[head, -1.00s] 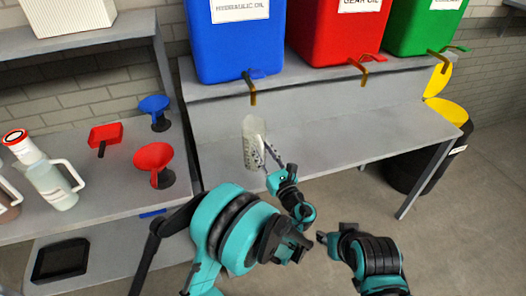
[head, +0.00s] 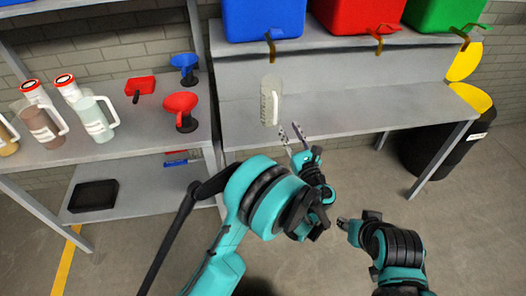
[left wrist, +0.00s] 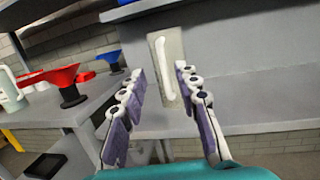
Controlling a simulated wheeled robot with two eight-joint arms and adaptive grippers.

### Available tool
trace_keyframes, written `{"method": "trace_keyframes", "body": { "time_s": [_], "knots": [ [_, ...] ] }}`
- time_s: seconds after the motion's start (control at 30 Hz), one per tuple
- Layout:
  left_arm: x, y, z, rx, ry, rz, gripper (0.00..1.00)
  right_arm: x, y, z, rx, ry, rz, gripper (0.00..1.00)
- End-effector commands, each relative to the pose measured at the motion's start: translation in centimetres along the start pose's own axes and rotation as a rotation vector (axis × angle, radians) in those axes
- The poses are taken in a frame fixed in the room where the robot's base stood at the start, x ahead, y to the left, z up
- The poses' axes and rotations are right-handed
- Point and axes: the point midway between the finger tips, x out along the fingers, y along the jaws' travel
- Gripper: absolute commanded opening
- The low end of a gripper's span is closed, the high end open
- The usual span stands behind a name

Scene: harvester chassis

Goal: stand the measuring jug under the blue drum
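The measuring jug (head: 267,108) is pale, clear and marked with a scale. In the head view it stands upright on the grey lower bench, below the tap (head: 271,46) of the blue drum (head: 262,18). It also shows in the left wrist view (left wrist: 172,62), its white handle facing me. My left gripper (head: 291,132) is open and empty, in front of the jug and apart from it. In the left wrist view its fingers (left wrist: 158,95) are spread, with the jug beyond them. My right gripper (head: 344,222) is low at the right, its fingers too small to read.
Red (head: 355,15) and green (head: 435,14) drums stand to the right of the blue one. A left shelf (head: 145,150) holds funnels (head: 181,108) and other jugs (head: 92,115). A black bin (head: 425,150) with a yellow lid stands at right. The bench right of the jug is clear.

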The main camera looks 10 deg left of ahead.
Motion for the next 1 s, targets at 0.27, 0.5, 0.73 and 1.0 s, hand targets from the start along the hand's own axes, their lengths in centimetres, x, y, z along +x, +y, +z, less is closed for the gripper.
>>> {"method": "trace_keyframes", "body": {
  "time_s": [0.27,0.5,0.73,1.0],
  "knots": [
    [2.1,3.8,0.9,-0.181,0.120,0.062,0.32,0.0,0.0,0.0,0.000,0.000,0.000,0.40],
    [2.6,14.6,2.1,-0.764,0.412,0.319,0.32,0.0,0.0,0.0,0.000,0.000,0.000,0.40],
    [-3.1,23.4,2.4,-1.381,0.596,0.681,0.32,0.0,0.0,0.0,0.000,0.000,0.000,0.40],
    [-13.4,28.5,2.1,-2.078,0.660,1.191,0.32,0.0,0.0,0.0,0.000,0.000,0.000,0.40]
  ]
}}
